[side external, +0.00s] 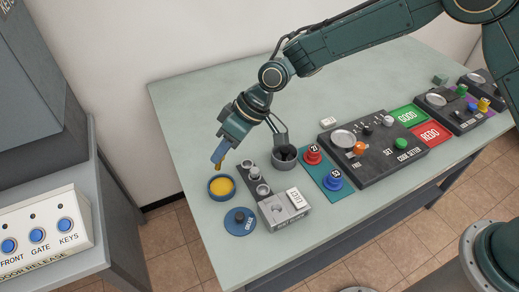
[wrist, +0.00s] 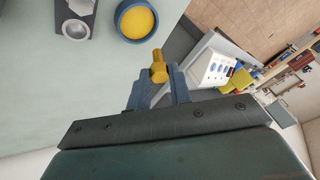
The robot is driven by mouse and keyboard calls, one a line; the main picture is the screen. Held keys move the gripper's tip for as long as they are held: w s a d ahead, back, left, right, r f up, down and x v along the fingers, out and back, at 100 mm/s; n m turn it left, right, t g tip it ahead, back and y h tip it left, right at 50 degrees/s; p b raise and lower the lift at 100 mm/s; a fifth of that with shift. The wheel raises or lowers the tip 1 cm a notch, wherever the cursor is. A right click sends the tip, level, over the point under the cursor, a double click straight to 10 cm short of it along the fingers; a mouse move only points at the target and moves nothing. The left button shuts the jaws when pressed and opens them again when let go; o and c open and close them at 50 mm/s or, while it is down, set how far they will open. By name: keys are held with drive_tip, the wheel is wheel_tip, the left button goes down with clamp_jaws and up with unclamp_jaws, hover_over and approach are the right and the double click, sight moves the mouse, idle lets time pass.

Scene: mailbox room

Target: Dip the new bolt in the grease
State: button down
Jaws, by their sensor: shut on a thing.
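The new bolt is yellow-gold (side external: 218,157), with a wider head and a shank, and it shows clearly in the wrist view (wrist: 158,68). My gripper (side external: 224,150) is shut on it; the blue fingers show in the wrist view (wrist: 158,86). The grease is an orange-yellow fill (side external: 221,186) in a round blue pot (side external: 221,198), open on top. In the side view the bolt is held above the pot's far rim, apart from the grease. In the wrist view the pot (wrist: 120,32) lies just beyond the bolt's tip.
A blue round lid (side external: 240,222) lies in front of the pot. A grey block with sockets (side external: 275,212) stands right beside it. A dark cup (side external: 285,157), red and blue knobs (side external: 313,153) and a control panel (side external: 370,145) stand farther right. The table's left side is clear.

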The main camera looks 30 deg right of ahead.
drive_tip(key=shift+f, duration=0.1)
drive_tip(key=shift+f, duration=2.9)
drive_tip(key=shift+f, duration=0.6)
drive_tip(key=shift+r, duration=0.1)
drive_tip(key=shift+r, duration=3.45)
drive_tip(key=shift+d, duration=0.1)
drive_tip(key=s+d+r+m+t+h, duration=0.1)
drive_tip(key=d+m, duration=0.6)
drive_tip(key=d, duration=2.9)
drive_tip(key=s+t+h, duration=0.1)
drive_tip(key=t, duration=0.1)
drive_tip(key=shift+s+r+t, duration=0.15)
drive_tip(key=shift+r+t, duration=0.1)
drive_tip(key=shift+t, duration=0.05)
